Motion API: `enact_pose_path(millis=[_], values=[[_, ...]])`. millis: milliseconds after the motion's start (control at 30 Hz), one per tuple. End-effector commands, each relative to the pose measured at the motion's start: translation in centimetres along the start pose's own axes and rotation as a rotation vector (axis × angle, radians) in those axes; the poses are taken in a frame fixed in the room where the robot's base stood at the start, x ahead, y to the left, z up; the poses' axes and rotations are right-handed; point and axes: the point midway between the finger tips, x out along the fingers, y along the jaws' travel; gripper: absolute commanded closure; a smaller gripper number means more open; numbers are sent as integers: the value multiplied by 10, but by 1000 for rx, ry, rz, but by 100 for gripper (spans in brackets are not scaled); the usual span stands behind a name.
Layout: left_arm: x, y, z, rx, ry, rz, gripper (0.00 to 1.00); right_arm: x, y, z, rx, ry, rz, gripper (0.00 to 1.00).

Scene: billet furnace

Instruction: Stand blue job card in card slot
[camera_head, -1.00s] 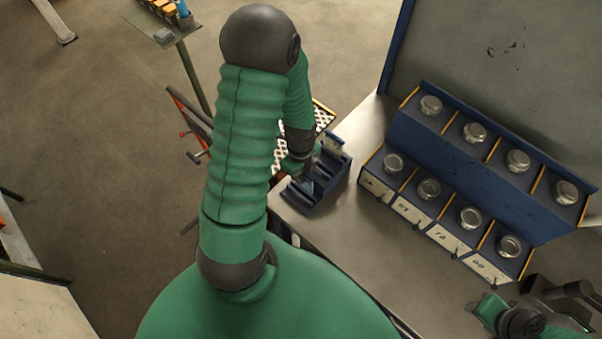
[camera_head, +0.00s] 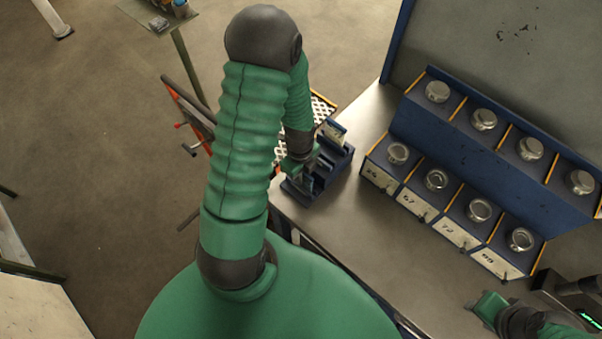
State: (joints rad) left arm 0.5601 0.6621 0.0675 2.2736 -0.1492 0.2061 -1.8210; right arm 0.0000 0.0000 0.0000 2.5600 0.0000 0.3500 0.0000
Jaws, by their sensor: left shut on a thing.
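The dark blue card slot rack (camera_head: 336,172) stands on the near left edge of the grey bench, with slots running across it. My left gripper (camera_head: 305,181) points down at the left part of this rack and is shut on the blue job card. The card itself is mostly hidden by the gripper and rack, so I cannot tell how deep it sits. A pale card (camera_head: 335,131) stands at the rack's far end. Part of my right arm shows at the lower right (camera_head: 489,306); its fingertips are not clear.
A blue two-tier stand (camera_head: 490,150) with several round glass-topped pots and numbered labels fills the right of the bench. The bench top (camera_head: 360,230) between rack and stand is clear. A white perforated panel (camera_head: 321,108) lies behind the rack. A red-and-grey frame (camera_head: 190,115) stands left.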

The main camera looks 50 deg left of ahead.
Motion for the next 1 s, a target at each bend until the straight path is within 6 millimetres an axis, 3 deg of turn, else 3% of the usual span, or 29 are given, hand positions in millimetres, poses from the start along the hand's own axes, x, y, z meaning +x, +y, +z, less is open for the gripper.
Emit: enact_pose_path(millis=[233, 267, 433, 767, 867, 1000], values=[[0, 0, 0, 0, 0, -1, 100, 0, 0, 0, 0, 0, 0, 64], [0, 0, 0, 0, 0, -1, 87, 0, 0, 0, 0, 0, 0, 64], [0, 0, 0, 0, 0, -1, 65, 0, 0, 0, 0, 0, 0, 64], [-3, -1, 0, -1, 0, -2, 65, 0, 0, 0, 0, 0, 0, 64], [-15, -1, 1, -2, -1, -4, 65, 0, 0, 0, 0, 0, 0, 64], [-51, -2, 2, -3, -3, -9, 65, 0, 0, 0, 0, 0, 0, 64]])
